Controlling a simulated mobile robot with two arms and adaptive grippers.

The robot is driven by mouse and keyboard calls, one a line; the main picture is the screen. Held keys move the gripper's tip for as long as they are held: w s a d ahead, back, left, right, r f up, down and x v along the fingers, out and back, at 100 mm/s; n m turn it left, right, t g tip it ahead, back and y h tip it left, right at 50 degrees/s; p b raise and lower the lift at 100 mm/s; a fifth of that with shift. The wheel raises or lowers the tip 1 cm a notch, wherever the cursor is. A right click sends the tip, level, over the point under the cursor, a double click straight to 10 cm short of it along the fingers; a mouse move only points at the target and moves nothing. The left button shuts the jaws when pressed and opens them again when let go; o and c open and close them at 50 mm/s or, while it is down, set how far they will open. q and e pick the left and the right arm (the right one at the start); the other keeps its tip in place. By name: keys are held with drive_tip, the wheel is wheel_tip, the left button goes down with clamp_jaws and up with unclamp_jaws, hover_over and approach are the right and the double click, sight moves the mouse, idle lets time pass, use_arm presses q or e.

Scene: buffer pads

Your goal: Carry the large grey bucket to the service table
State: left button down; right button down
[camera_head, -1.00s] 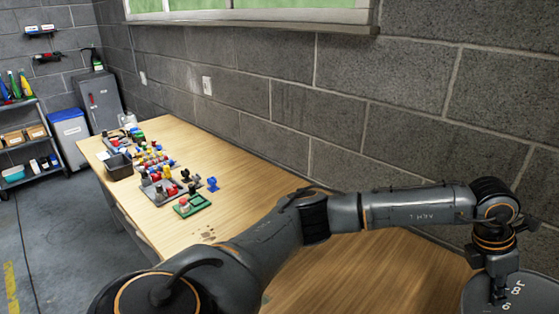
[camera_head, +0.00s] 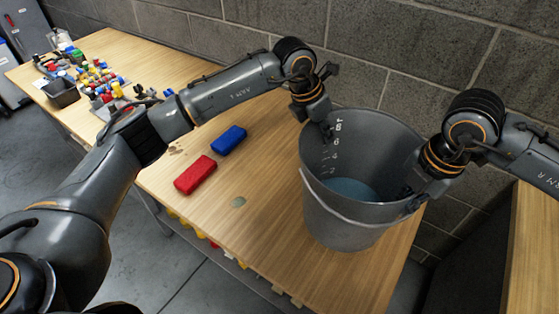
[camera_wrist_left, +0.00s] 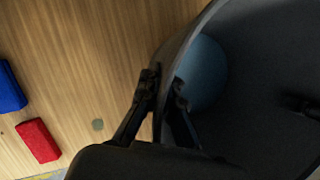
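The large grey bucket (camera_head: 338,222) stands upright at the near right end of the wooden table, and I cannot tell whether its base touches the wood. It has white level marks inside and blue at the bottom. My left gripper (camera_head: 326,128) is at its left rim. The left wrist view shows my left fingers (camera_wrist_left: 165,88) on either side of the bucket wall (camera_wrist_left: 190,35), closed on it. My right gripper (camera_head: 412,197) is at the right rim, with one finger inside and one outside, closed on it. Which surface is the service table is not clear.
A red block (camera_head: 196,175) and a blue block (camera_head: 229,139) lie on the wooden table (camera_head: 265,205) left of the bucket. Small coloured parts and a dark bin (camera_head: 62,93) stand farther left. A block wall runs behind. Another wooden surface (camera_head: 533,255) is at the right edge.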

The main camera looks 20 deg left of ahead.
sight(322, 147)
use_arm(q)
drive_tip(key=shift+a+r, duration=0.2)
use_arm(e)
drive_tip(key=shift+r, duration=0.15)
